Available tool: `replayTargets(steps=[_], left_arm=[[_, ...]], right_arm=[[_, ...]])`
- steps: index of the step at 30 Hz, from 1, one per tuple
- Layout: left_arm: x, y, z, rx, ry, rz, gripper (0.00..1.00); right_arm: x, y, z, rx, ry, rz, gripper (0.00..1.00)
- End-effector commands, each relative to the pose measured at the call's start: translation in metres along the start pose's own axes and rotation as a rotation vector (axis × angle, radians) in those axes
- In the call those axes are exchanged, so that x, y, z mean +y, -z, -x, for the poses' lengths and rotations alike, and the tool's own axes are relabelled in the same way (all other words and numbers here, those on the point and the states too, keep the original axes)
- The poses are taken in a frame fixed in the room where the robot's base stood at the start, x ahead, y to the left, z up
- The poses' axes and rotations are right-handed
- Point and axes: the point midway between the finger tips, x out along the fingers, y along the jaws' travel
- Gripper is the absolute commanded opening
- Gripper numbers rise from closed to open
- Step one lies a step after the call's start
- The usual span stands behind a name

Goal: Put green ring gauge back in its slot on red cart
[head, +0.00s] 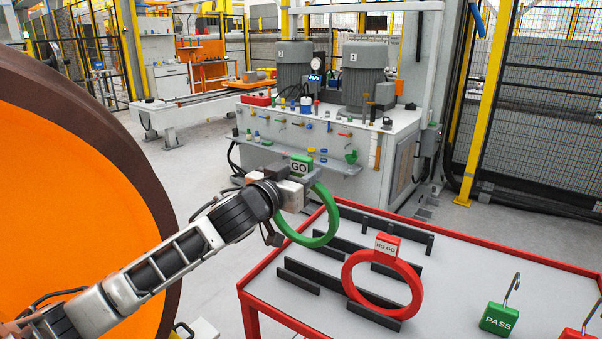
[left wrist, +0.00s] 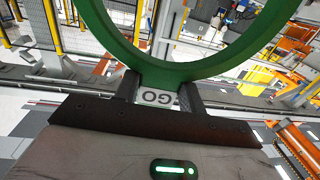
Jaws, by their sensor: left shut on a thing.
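The green ring gauge (head: 312,241) hangs below my left gripper (head: 298,178), which is shut on its green block with the white GO label. In the left wrist view, the ring (left wrist: 188,70) stands out beyond the fingers (left wrist: 158,92), with the GO label between them. The ring is near the far left corner of the red cart (head: 480,243); I cannot tell its exact height. Black rails (head: 384,226) on the cart top form slots, and the rear rails have no ring between them. My right gripper is not in view.
The red NO GO ring gauge (head: 412,290) stands upright among the front rails (head: 318,287). A large orange disc (head: 75,200) fills the left side. A grey machine bench (head: 335,135) is behind.

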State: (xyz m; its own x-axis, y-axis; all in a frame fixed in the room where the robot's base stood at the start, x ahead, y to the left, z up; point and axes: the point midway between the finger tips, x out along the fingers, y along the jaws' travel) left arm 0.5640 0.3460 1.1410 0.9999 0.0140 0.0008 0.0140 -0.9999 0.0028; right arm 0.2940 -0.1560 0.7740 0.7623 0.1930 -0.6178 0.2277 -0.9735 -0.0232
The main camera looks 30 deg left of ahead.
Motion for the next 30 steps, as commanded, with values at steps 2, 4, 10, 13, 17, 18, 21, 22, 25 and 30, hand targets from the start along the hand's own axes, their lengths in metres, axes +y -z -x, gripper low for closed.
replayTargets(steps=[2, 4, 10, 13, 17, 18, 21, 22, 25, 30], left_arm=[[0.0, 0.001, 0.001, 0.002, -0.001, 0.001, 0.14], [0.001, 0.001, 0.003, 0.002, -0.001, 0.001, 0.14], [0.0, -0.013, 0.003, 0.001, -0.001, 0.0, 0.14], [0.0, -0.023, 0.003, 0.001, -0.001, 0.0, 0.14], [0.0, -0.036, 0.003, 0.001, 0.0, 0.001, 0.14], [0.0, -0.04, 0.003, 0.001, 0.001, 0.0, 0.14], [0.0, -0.048, 0.003, 0.001, 0.001, 0.0, 0.14], [0.0, -0.05, 0.003, 0.001, 0.001, -0.001, 0.14], [0.0, -0.055, 0.003, 0.002, 0.0, -0.001, 0.14], [0.0, -0.057, 0.003, 0.002, 0.0, -0.001, 0.14]], right_arm=[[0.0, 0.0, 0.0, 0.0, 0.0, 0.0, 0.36], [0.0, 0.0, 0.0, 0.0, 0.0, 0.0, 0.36], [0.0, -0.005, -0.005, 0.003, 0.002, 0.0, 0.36], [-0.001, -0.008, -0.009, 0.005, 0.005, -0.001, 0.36], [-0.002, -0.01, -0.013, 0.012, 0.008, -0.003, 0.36], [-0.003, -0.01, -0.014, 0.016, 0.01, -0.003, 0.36], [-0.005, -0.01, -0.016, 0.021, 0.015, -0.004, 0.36], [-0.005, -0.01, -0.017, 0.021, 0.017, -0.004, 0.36], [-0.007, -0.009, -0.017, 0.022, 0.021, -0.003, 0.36], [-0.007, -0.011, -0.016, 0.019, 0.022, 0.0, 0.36]])
